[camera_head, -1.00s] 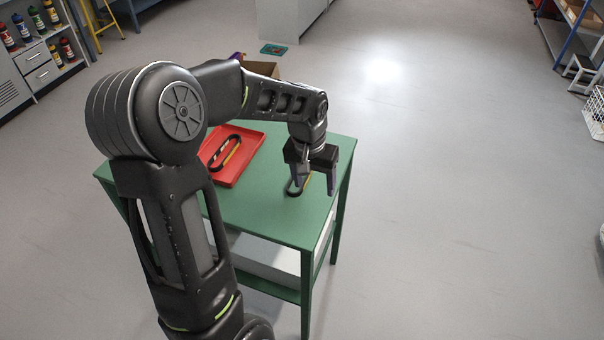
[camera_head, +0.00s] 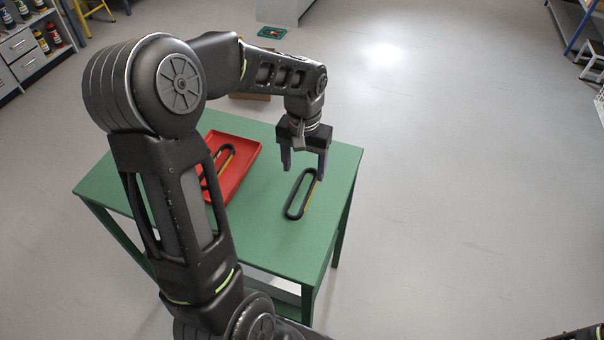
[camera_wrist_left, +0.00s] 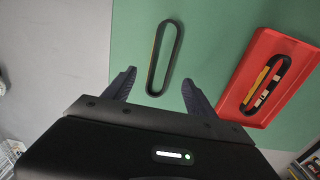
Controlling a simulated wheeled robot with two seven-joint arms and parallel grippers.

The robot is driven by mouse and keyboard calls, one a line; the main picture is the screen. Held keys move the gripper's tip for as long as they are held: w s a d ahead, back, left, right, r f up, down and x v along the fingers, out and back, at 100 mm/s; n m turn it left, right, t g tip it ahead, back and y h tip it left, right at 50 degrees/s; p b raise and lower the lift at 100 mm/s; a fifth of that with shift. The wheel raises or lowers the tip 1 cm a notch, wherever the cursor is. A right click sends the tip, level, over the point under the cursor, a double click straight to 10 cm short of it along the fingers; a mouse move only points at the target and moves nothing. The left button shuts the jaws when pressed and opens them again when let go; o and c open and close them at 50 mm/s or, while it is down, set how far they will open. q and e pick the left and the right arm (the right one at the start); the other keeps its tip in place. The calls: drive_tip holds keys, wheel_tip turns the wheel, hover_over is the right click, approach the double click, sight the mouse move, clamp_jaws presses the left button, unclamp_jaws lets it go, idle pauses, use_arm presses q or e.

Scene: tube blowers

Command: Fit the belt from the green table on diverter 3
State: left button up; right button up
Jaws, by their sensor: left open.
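A black loop belt with a yellow stripe (camera_head: 292,202) lies flat on the green table (camera_head: 262,235), near its right edge. The same belt shows in the left wrist view (camera_wrist_left: 152,72), ahead of and between the fingers. My left gripper (camera_head: 305,172) is open and empty above the table, just behind the belt in the head view. A second belt (camera_head: 218,170), dark with yellow and white marks, lies in a red tray (camera_head: 244,172); it also shows in the left wrist view (camera_wrist_left: 255,92). My right gripper is not in view. No diverter is clearly seen.
A cardboard box (camera_head: 250,96) is partly hidden behind my arm. A small green item (camera_head: 272,32) lies on the floor beyond. Shelving (camera_head: 35,45) with bottles stands at the far left. The floor right of the table is clear.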

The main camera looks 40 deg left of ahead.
sight(303, 193)
use_arm(q)
drive_tip(key=shift+w+a+f, duration=0.1)
drive_tip(key=shift+f, duration=1.05)
drive_tip(key=shift+f, duration=0.1)
wheel_tip(303, 193, down, 5)
drive_tip(key=shift+f+p, duration=0.1)
drive_tip(key=shift+p, duration=0.65)
drive_tip(key=shift+c, duration=0.4)
clamp_jaws()
